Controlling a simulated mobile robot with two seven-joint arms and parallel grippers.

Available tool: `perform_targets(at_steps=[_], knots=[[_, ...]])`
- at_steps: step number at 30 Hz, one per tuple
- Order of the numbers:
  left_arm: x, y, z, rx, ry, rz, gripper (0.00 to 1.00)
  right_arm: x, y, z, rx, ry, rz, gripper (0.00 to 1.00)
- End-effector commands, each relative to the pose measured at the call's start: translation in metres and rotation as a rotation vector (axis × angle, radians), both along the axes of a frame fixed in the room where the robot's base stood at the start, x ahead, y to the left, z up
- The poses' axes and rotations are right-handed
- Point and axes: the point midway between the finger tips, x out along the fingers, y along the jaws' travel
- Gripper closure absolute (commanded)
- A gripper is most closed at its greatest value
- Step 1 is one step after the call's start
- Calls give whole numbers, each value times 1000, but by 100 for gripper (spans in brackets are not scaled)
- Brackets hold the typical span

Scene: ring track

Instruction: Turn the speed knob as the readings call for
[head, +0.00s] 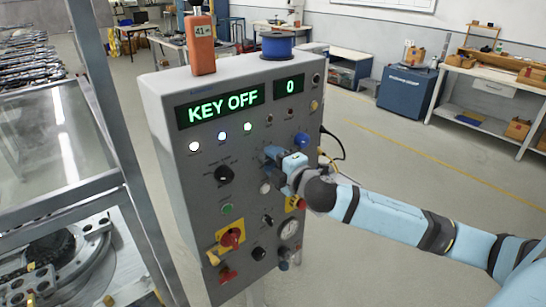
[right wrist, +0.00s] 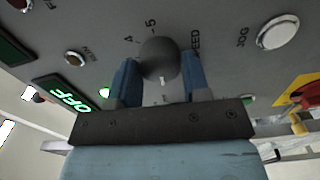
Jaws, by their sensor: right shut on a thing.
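The grey control panel (head: 200,185) stands upright. Its large display (head: 222,106) reads "KEY OFF" and its small display (head: 290,86) reads "0". My right gripper (head: 274,160) is at the middle of the panel face. In the right wrist view, the dark round speed knob (right wrist: 160,60) sits between the two blue fingers of that gripper (right wrist: 160,78), which are shut on it. A white mark shows on the knob's lower edge. The numbers 4 and 5 and part of the word "SPEED" are printed around it. In the head view the gripper hides this knob. My left gripper is out of view.
An orange handheld unit (head: 201,48) and a blue spool (head: 277,46) stand on top. A metal-framed machine (head: 115,140) is at left.

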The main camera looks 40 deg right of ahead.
Motion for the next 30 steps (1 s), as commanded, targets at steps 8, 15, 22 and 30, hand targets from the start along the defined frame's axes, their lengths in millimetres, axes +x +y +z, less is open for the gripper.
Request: perform_targets(at_steps=[8, 15, 22, 30], knots=[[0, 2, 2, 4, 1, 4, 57, 0, 0, 0, -65, -5, 0, 80], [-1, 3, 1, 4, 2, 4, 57, 0, 0, 0, -72, -6, 0, 80], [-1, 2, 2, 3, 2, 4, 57, 0, 0, 0, -72, -6, 0, 45], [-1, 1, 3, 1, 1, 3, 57, 0, 0, 0, -71, -6, 0, 31]])
